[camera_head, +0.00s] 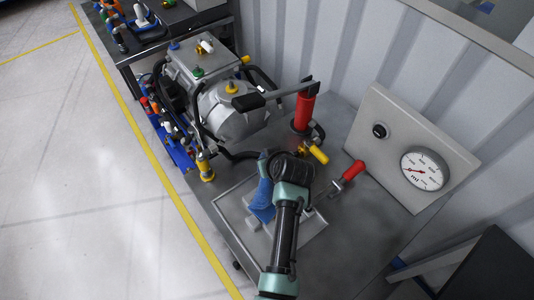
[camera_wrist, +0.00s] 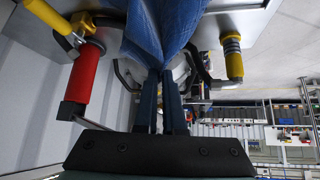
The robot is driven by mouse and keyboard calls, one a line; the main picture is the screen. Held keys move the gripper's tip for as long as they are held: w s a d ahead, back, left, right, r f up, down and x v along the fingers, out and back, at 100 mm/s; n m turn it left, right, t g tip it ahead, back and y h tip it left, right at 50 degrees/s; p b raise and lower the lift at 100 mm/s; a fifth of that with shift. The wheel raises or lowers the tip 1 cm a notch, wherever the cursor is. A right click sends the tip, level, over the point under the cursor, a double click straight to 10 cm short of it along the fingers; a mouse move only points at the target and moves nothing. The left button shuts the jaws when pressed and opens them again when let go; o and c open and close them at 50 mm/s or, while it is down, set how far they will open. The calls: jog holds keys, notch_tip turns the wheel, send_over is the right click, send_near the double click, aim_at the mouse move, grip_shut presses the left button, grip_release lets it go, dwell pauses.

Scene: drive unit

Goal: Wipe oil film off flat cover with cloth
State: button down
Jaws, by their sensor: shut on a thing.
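A blue cloth (camera_head: 262,202) hangs beneath my wrist over the left part of a flat grey rectangular plate (camera_head: 234,208), which looks like the flat cover, on the metal bench. In the wrist view my gripper (camera_wrist: 160,76) is shut on the bunched blue cloth (camera_wrist: 158,30), which spreads out beyond the fingertips. In the head view my arm and wrist hide the fingers and the middle of the plate. I cannot tell whether the cloth touches the plate. No oil film can be made out.
A grey pump unit (camera_head: 232,110) with hoses stands behind the plate. A red cylinder (camera_head: 303,112) with a lever stands nearby. A yellow-handled valve (camera_head: 318,154) and a red-handled tool (camera_head: 352,171) are to the right, before a gauge panel (camera_head: 384,128). The bench's front right is clear.

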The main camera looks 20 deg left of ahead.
jog(key=b, duration=0.7)
send_over(267, 184)
notch_tip(267, 184, down, 8)
jog(key=shift+r, duration=0.1)
jog(key=c, duration=1.3)
grip_release()
jog(key=shift+w+r, duration=0.1)
jog(key=shift+r, duration=0.15)
jog(key=o, duration=1.3)
jog(key=shift+p, duration=0.3)
